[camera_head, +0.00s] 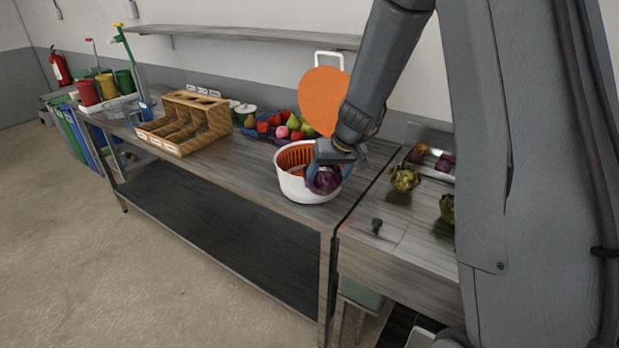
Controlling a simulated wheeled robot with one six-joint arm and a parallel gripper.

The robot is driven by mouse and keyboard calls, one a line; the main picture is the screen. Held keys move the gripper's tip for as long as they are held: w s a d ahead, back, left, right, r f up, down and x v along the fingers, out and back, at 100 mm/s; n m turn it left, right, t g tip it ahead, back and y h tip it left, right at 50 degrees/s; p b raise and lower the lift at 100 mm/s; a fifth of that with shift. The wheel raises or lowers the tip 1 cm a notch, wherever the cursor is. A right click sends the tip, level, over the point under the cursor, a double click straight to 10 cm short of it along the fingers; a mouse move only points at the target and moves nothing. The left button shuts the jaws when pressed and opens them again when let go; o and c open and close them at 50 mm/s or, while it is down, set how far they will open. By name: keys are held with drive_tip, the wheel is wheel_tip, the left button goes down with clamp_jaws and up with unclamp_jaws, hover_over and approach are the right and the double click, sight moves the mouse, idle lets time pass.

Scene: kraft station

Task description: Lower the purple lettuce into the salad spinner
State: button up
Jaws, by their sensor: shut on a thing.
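The purple lettuce (326,181) is a round dark purple head held in my gripper (324,168). My gripper points down and is shut on it. The salad spinner (296,188) is a white bowl with an orange inner basket (292,156), standing on the metal table. The lettuce shows in front of the right part of the bowl, at about rim height. I cannot tell from this view whether it is inside the rim or beside it. My gripper hides part of the basket and the lettuce's top.
An orange disc (322,100) shows behind my arm. A fruit tray (262,134) and a wooden compartment box (186,122) stand left of the spinner. Artichokes (405,178) lie on the right counter. The tabletop (235,172) left of the spinner is clear.

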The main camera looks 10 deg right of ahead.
drive_tip(key=w+r, duration=0.1)
drive_tip(key=w, duration=0.1)
drive_tip(key=w+r, duration=0.2)
drive_tip(key=w, duration=0.1)
drive_tip(key=w+r, duration=0.1)
drive_tip(key=w, duration=0.2)
drive_tip(key=shift+d+r, duration=0.2)
drive_tip(key=shift+r, duration=0.2)
drive_tip(key=w+r+b, duration=0.1)
drive_tip(key=w+b, duration=0.1)
drive_tip(key=w, duration=0.8)
drive_tip(key=shift+d+r, duration=0.25)
drive_tip(key=shift+r, duration=0.1)
drive_tip(key=shift+w+b, duration=0.15)
drive_tip(key=shift+b, duration=0.2)
drive_tip(key=shift+w+a, duration=0.2)
drive_tip(key=shift+w, duration=0.05)
wheel_tip(320, 180, down, 12)
drive_tip(key=b, duration=0.6)
drive_tip(key=shift+b, duration=0.4)
idle(0.5)
